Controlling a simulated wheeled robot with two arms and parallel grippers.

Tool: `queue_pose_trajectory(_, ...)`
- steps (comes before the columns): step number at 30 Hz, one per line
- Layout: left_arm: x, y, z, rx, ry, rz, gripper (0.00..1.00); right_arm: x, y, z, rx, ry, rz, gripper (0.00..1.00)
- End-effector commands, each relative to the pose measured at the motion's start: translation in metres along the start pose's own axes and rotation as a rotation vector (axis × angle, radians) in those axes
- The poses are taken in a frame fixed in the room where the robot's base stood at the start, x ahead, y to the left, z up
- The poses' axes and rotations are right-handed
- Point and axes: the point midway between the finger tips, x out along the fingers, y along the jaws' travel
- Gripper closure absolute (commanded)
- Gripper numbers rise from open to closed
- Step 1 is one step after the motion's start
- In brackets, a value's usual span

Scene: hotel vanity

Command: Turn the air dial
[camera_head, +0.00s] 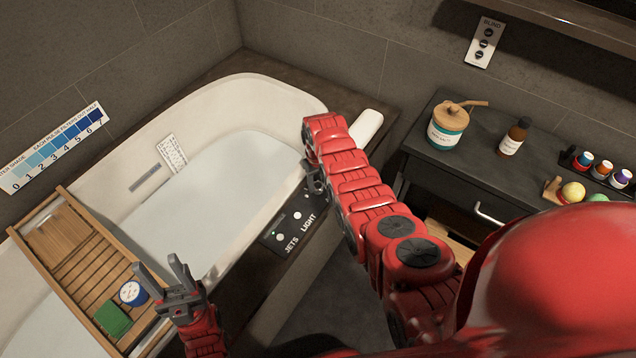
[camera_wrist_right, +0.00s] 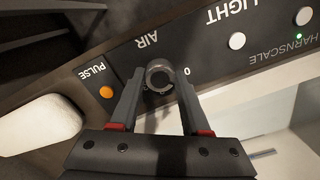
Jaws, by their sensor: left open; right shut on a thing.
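The air dial (camera_wrist_right: 160,73) is a dark round knob on a black panel (camera_wrist_right: 206,58), near the label AIR and a 0 mark in the right wrist view. My right gripper (camera_wrist_right: 160,79) has one finger on each side of the dial and is shut on it. In the head view my right gripper (camera_head: 315,183) is at the panel (camera_head: 268,238) on the tub's rim, and my arm hides the dial there. My left gripper (camera_head: 178,275) is open and empty above the front of the tub, beside the wooden tray.
An orange PULSE button (camera_wrist_right: 106,92) and a white LIGHT button (camera_wrist_right: 237,41) flank the dial. The wooden tray (camera_head: 72,262) across the tub (camera_head: 262,95) holds a green block (camera_head: 112,319) and a blue-and-white tin (camera_head: 133,293). A dark cabinet (camera_head: 470,168) with bottles stands right.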

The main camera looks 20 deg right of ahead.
Motion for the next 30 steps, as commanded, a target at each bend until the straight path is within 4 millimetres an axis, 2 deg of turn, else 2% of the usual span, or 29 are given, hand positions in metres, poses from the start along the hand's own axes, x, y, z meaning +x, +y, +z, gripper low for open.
queue_pose_trajectory(30,-0.0006,0.0000,0.0002,0.000,0.000,0.000,0.50,-0.0008,-0.0004,-0.0004,0.951,0.001,0.001,1.00)
